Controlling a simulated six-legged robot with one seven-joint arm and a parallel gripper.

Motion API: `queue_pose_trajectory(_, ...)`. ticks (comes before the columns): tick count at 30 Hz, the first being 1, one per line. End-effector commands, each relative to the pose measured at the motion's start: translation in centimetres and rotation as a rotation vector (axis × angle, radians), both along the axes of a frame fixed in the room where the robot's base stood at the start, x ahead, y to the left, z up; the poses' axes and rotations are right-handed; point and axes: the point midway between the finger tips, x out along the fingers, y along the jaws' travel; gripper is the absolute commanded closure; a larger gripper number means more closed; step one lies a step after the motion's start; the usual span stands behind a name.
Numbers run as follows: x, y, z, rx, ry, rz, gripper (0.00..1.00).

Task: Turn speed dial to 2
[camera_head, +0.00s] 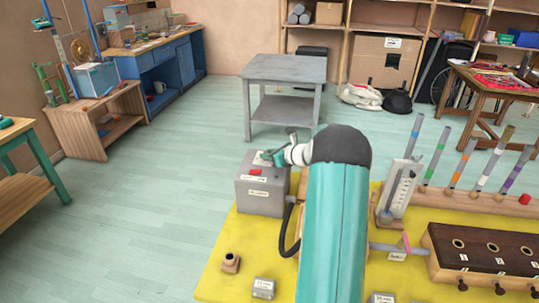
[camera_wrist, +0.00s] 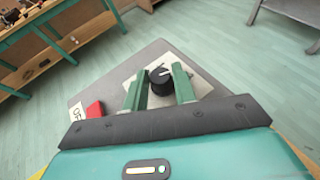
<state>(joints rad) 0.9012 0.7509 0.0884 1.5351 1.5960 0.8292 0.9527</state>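The speed dial (camera_wrist: 160,80) is a round black knob with a white pointer line, on a pale plate on top of a grey box. The box (camera_head: 262,196) stands at the left end of the yellow board in the head view. My gripper (camera_wrist: 159,84) has its two green fingers apart, one on each side of the dial; I cannot tell whether they touch it. In the head view my gripper (camera_head: 272,156) is over the box top and hides the dial. The numbers on the dial plate are too small or covered to read.
A red switch (camera_wrist: 95,110) with an OFF label lies beside the dial; it also shows in the head view (camera_head: 254,171). A black hose (camera_head: 288,228) leaves the box on the right.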

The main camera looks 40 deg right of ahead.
Motion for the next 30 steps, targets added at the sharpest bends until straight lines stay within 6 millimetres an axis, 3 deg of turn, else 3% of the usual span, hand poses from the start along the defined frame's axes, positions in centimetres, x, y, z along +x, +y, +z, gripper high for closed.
queue_pose_trajectory(14, -0.03, -0.18, -0.01, 0.000, 0.000, 0.063, 0.95)
queue_pose_trajectory(30, 0.19, -0.79, -0.09, -0.001, 0.000, 0.454, 0.95)
